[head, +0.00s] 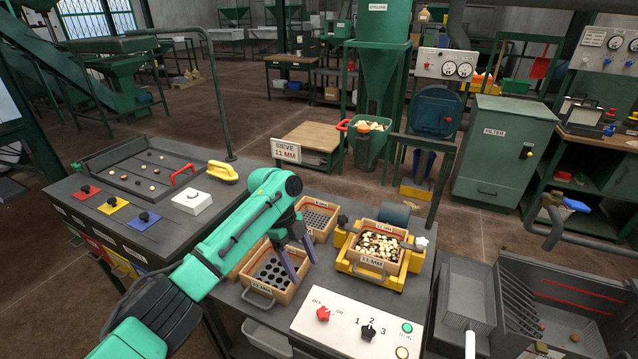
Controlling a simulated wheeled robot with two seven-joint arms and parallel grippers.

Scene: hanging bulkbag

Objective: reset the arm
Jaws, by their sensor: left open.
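My left arm, green with a black wrist section, reaches in from the lower left over the dark workbench (240,291). My left gripper (299,266) points down with its purple-grey fingers apart. It is over or beside a wooden sieve tray with large round holes (272,272), and I cannot tell whether the fingers touch it. Nothing shows between the fingers. The arm hides part of the trays. My right gripper is not in view.
Right of the gripper, a yellow shaker (352,270) holds a sieve tray of pale and dark pieces (379,245). A white control panel (357,325) with knobs lies in front. Another sieve tray (320,215) sits behind. Grey bins (466,295) stand at the right.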

